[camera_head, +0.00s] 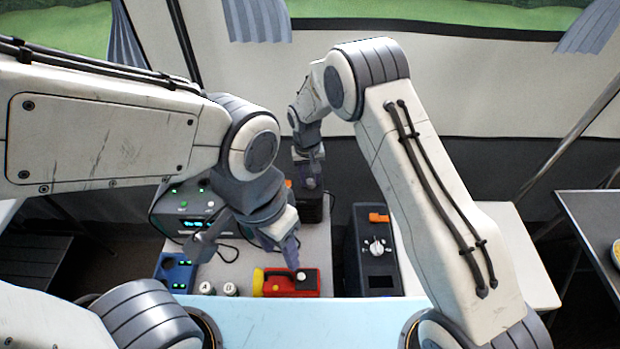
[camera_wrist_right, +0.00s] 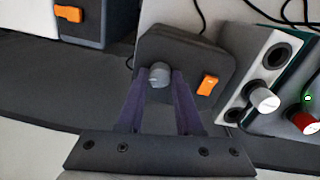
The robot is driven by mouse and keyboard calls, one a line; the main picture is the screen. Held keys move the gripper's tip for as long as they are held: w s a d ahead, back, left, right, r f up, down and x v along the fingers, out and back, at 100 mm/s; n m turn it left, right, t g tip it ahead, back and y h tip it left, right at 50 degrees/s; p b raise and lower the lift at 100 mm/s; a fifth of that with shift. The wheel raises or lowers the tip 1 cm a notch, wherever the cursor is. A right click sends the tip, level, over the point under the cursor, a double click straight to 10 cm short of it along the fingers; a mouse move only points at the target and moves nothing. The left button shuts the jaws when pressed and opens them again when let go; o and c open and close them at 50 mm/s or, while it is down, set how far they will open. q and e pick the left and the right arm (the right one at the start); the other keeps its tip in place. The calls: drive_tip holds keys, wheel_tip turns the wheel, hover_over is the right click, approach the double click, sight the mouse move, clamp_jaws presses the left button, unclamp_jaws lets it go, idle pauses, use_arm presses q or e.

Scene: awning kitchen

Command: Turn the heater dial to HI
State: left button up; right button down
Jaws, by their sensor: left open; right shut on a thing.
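A dark box with an orange switch and a pale marked dial (camera_head: 377,247) stands at the right of the counter in the head view. A smaller dark box (camera_head: 312,208) with an orange switch stands farther back. My right gripper (camera_head: 308,168) is over this back box, its fingers partly hidden there. In the right wrist view, my right gripper (camera_wrist_right: 160,82) is shut on a grey knob (camera_wrist_right: 159,73) on a dark box (camera_wrist_right: 182,48), left of its orange switch (camera_wrist_right: 207,84). I cannot read any dial marks. My left gripper (camera_head: 248,243) is open and empty above the counter.
Two small cans (camera_head: 218,289), a blue socket box (camera_head: 178,271) and a lit grey device (camera_head: 190,215) stand to the left. A dark table (camera_head: 590,215) is at far right.

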sight(308, 182)
drive_tip(key=c, duration=0.6)
unclamp_jaws()
drive_tip(key=shift+o, duration=0.2)
wheel_tip(308, 182, up, 11)
drive_tip(key=b, duration=0.2)
drive_tip(key=shift+a+f+b, duration=0.2)
drive_tip(key=shift+a+b, duration=0.1)
drive_tip(key=shift+a, duration=0.05)
